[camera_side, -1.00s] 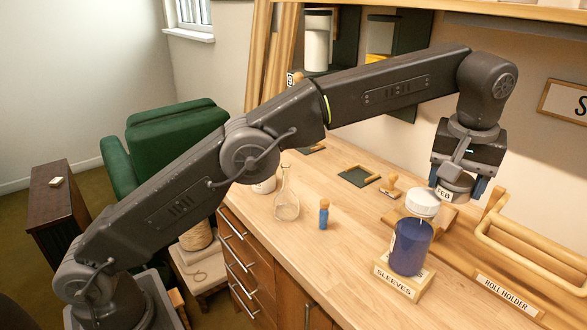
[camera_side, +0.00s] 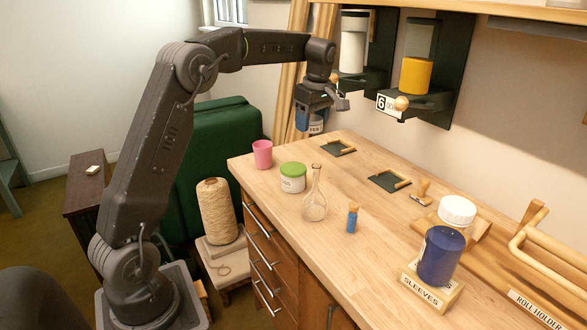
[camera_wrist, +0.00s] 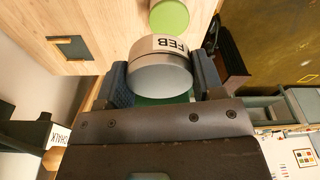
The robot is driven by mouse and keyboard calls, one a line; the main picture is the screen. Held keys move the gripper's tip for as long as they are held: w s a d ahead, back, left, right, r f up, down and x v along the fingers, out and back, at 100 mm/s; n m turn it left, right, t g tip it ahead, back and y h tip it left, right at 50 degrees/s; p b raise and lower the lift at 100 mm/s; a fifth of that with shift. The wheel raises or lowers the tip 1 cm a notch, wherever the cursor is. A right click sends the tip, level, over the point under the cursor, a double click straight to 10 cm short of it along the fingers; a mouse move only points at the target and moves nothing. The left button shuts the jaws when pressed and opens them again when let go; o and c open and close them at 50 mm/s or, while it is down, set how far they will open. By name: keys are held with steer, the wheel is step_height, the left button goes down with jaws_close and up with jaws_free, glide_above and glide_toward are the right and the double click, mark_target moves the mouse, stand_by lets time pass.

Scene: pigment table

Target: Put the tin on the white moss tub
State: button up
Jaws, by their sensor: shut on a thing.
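The tin, a grey round can with a "FEB" label (camera_wrist: 160,68), is between my gripper's fingers in the wrist view. In the side view a small part of the tin (camera_side: 316,124) shows below my gripper (camera_side: 318,112), which is shut on it and holds it in the air beyond the table's far left corner. The white moss tub (camera_side: 292,178) has a green lid and stands upright near the table's left end, lower than the tin and apart from it. Its green lid (camera_wrist: 170,16) shows at the top of the wrist view.
A pink cup (camera_side: 262,154), a glass flask (camera_side: 315,204) and a small blue vial (camera_side: 352,220) stand near the tub. A blue cylinder (camera_side: 441,255) sits on the "SLEEVES" block (camera_side: 430,288). Wall shelves hold a white cylinder (camera_side: 352,50) and a yellow one (camera_side: 416,75).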

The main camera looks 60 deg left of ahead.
steer(key=s+a+f+n, duration=0.2)
steer(key=s+a+n, duration=0.4)
steer(key=s+a, duration=0.5)
glide_above(292, 168)
steer(key=shift+g, duration=0.4)
steer(key=f, duration=0.7)
steer(key=shift+w+d, duration=0.1)
steer(key=shift+w, duration=0.1)
steer(key=shift+f, duration=2)
steer(key=o, duration=0.9)
steer(key=shift+f, duration=0.15)
steer(key=shift+o, duration=0.2)
